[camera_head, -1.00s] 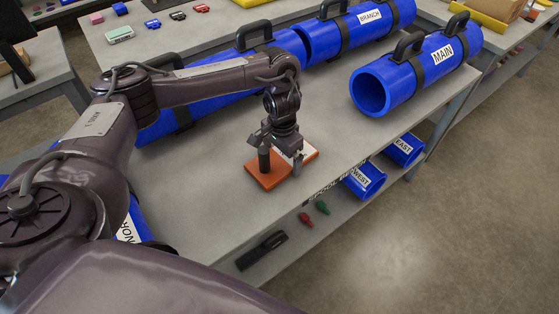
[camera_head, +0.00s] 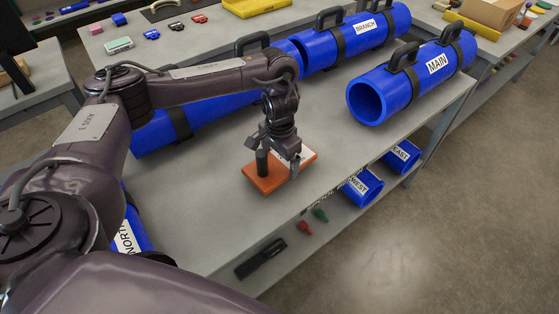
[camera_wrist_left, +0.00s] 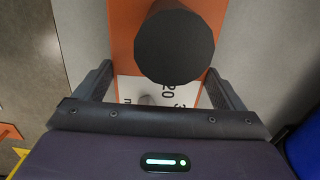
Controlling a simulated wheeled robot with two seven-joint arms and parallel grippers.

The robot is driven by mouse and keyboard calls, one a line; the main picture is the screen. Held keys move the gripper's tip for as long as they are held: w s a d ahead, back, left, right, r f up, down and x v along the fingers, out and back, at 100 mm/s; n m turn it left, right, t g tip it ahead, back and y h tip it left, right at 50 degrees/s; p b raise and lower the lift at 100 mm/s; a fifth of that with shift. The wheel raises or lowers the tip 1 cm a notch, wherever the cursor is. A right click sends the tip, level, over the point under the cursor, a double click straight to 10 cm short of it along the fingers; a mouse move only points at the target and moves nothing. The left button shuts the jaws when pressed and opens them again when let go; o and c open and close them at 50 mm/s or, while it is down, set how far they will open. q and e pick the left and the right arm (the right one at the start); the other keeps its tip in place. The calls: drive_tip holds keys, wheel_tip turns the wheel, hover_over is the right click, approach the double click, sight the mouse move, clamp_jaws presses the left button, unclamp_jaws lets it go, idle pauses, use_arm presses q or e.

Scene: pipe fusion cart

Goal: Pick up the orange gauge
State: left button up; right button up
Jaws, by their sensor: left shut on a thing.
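The orange gauge (camera_head: 258,182) is a flat plate with a white printed end and an upright black knob (camera_head: 262,162). It is at the table's front edge, and I cannot tell whether it touches the tabletop. My left gripper (camera_head: 279,168) points down over it, with its fingers at the plate's sides, shut on it. In the left wrist view the orange plate (camera_wrist_left: 124,36) and its white scale lie between the fingers (camera_wrist_left: 158,92). The black knob (camera_wrist_left: 174,44) hides part of the scale. My right gripper is not in view.
Blue pipes marked MAIN (camera_head: 395,92) and BRANCH (camera_head: 345,45) lie at the back of the table (camera_head: 225,215). The tabletop right of the gauge is clear.

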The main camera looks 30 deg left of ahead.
sight(280, 162)
use_arm(q)
wheel_tip(280, 162, up, 17)
drive_tip(key=p, duration=0.5)
drive_tip(key=s+d+r+n, duration=0.2)
drive_tip(key=s+d+n, duration=0.1)
drive_tip(key=d, duration=0.4)
drive_tip(key=shift+s+d+r+n, duration=0.25)
drive_tip(key=shift+s+d+n, duration=0.15)
drive_tip(key=shift+s, duration=0.1)
